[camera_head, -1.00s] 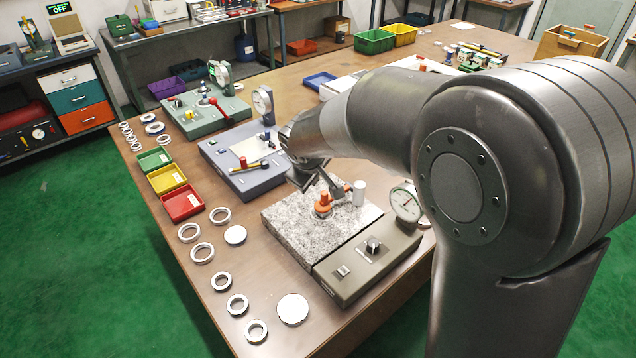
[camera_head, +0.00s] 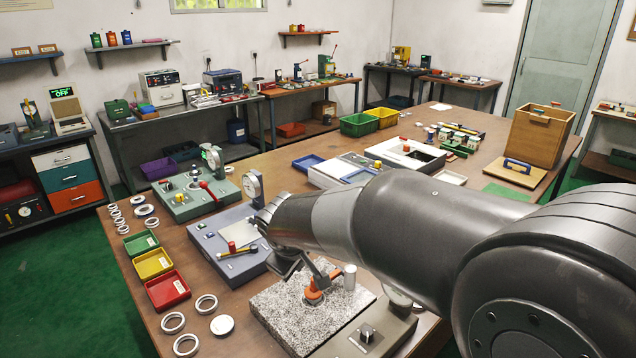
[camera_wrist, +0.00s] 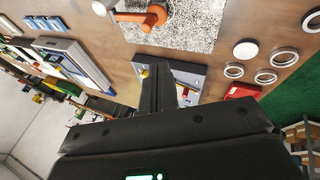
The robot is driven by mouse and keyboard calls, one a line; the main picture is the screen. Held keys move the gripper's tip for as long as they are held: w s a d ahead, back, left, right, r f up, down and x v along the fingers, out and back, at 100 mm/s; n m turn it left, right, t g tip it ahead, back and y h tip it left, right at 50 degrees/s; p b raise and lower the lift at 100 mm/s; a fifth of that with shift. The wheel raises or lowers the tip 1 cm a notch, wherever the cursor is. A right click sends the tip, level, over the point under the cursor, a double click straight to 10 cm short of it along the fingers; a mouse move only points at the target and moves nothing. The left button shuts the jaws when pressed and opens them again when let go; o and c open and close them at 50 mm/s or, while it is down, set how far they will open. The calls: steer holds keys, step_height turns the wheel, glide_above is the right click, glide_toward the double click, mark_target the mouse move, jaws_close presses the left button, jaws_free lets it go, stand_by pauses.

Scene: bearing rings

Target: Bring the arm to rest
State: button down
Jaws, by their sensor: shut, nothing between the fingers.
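My arm reaches in from the right in the head view, over the bench. My gripper (camera_head: 318,270) hangs above the speckled granite plate (camera_head: 290,318), close to an orange fixture (camera_head: 313,293) on it; part of it is hidden by my wrist. In the wrist view the dark fingers of my gripper (camera_wrist: 158,72) are together with nothing between them. The granite plate (camera_wrist: 200,30) and the orange fixture (camera_wrist: 148,18) show at the top of that view, apart from the fingertips.
A blue-grey station (camera_head: 215,245) and a green station (camera_head: 185,205) stand to the left. Red (camera_head: 167,290), yellow (camera_head: 152,264) and green (camera_head: 140,244) trays and several loose rings line the left edge. A wooden box (camera_head: 540,135) stands far right.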

steer(key=s+d+r+m, duration=0.3)
steer(key=s+d, duration=0.2)
steer(key=d, duration=0.3)
steer(key=s+d+r+m, duration=0.3)
steer(key=s+d, duration=0.1)
steer(key=d, duration=0.3)
steer(key=s+d+m, duration=0.5)
steer(key=s+d, duration=0.2)
steer(key=s, duration=0.6)
steer(key=shift+d+f, duration=0.15)
steer(key=shift+f, duration=0.05)
